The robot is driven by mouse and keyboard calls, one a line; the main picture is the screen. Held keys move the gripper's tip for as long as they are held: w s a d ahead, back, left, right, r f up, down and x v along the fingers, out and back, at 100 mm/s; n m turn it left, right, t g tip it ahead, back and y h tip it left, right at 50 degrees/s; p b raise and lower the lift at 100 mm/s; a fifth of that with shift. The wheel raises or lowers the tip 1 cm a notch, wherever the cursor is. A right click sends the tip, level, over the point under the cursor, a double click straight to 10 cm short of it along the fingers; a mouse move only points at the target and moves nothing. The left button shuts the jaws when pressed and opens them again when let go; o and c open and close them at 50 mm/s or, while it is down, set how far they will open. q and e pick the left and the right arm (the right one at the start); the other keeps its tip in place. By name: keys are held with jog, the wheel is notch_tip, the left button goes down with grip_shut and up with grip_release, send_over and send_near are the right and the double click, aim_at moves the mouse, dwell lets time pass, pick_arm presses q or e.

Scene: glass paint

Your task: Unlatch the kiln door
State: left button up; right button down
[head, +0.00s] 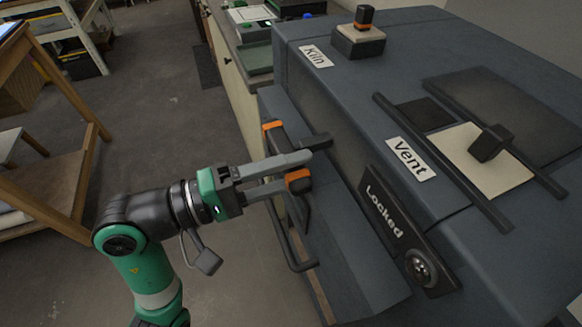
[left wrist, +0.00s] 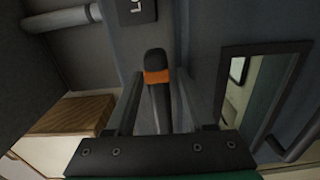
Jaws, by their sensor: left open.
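The dark blue-grey kiln (head: 350,75) fills the right of the head view, with its door on the side facing my left arm. A black latch lever with an orange band (head: 299,181) sticks out from the door side; it also shows in the left wrist view (left wrist: 156,76). My left gripper (head: 303,169) is open at this lever. In the left wrist view the lever stands between the two fingers, with gaps visible beside it. A second orange-banded part (head: 272,125) sits just beyond the upper finger. My right gripper is out of view.
A "Locked" plate (head: 383,210) with a round metal lock (head: 420,268) is on the kiln's near edge. A black bar handle (head: 284,245) hangs below the gripper. A vent slider (head: 491,143) is on top. Wooden furniture (head: 62,185) stands left; floor between is clear.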

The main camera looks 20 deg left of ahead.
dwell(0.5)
pick_arm(q)
jog(key=shift+s+a, duration=0.25)
jog(key=shift+a, duration=0.1)
jog(key=p+v, duration=0.1)
jog(key=v, duration=0.9)
jog(key=shift+s+a+p, duration=0.2)
jog(key=shift+s+p, duration=0.15)
